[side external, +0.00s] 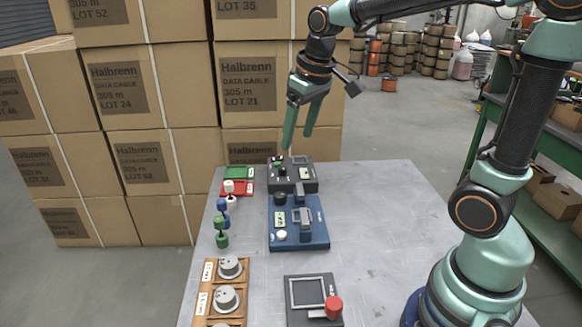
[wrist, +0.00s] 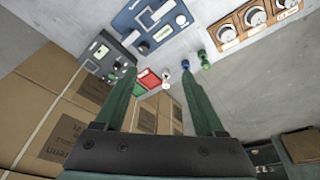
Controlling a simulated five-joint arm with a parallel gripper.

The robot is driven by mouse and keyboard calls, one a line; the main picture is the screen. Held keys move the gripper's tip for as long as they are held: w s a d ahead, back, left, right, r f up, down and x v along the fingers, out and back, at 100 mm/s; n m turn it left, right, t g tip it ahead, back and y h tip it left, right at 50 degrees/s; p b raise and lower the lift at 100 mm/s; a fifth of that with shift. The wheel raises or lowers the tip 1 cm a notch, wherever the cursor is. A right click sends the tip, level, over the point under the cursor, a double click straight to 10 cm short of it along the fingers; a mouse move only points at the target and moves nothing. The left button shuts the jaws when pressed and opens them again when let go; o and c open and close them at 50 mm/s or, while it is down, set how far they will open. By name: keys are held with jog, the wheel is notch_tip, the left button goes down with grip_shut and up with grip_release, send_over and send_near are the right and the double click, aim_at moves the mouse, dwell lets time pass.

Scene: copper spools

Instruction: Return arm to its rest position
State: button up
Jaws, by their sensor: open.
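My gripper (side external: 299,128) is open and empty, held in the air above the far end of the grey table (side external: 370,215). Its two green fingers point down and stand apart in the side external view. In the wrist view my gripper (wrist: 157,72) also shows its fingers spread, with nothing between them touching them. My arm reaches from the right edge across the top of the side view, so it is stretched out over the table.
Below are a dark grey device (side external: 305,172), a blue device (side external: 312,238), red and green trays (side external: 236,188) and small spools (side external: 222,240). Wooden blocks with dials (side external: 208,305) and a device with a red knob (side external: 300,300) stand nearer. Boxes (side external: 180,80) are stacked behind. The table's right side is clear.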

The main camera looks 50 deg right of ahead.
jog(key=s+a+t, duration=0.2)
jog(key=s, duration=0.7)
jog(key=shift+s+a+f+t, duration=0.3)
jog(key=shift+a+f, duration=0.05)
jog(key=shift+a, duration=0.05)
